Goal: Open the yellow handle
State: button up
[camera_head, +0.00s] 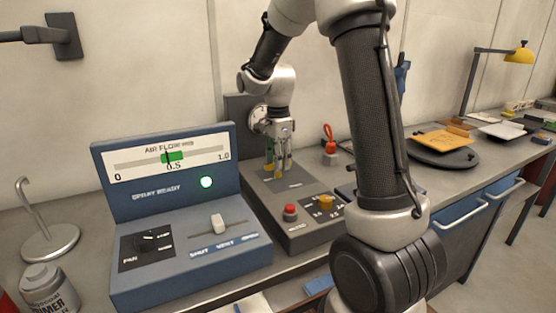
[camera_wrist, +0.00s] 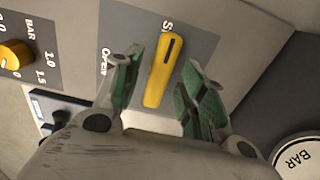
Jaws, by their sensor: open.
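The yellow handle (camera_wrist: 162,75) is a long bar with a dark slot, on a grey plate in the wrist view. Its upper end points towards a label starting with "S", the rest hidden. The word "OPEN" is printed to its left. My gripper (camera_wrist: 162,68) is open, with one green-padded finger on each side of the handle; a gap shows on both sides. In the head view my gripper (camera_head: 278,166) points down over the grey control box (camera_head: 265,195), and its fingers largely hide the handle there.
A yellow knob (camera_head: 326,202) and red button (camera_head: 290,212) sit on the box's front. A blue air-flow console (camera_head: 190,265) stands close on the left. A red-tagged post (camera_head: 329,145) stands behind. A round gauge marked "BAR" (camera_wrist: 300,158) shows in the wrist view.

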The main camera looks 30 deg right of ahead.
grip_shut()
jog(key=shift+n, duration=0.3)
jog(key=n, duration=0.3)
jog(key=shift+n, duration=0.3)
jog(key=n, duration=0.4)
jog(key=shift+n, duration=0.3)
jog(key=n, duration=0.4)
jog(key=shift+n, duration=0.3)
jog(key=shift+r+n, duration=0.1)
jog(key=shift+n, duration=2.1)
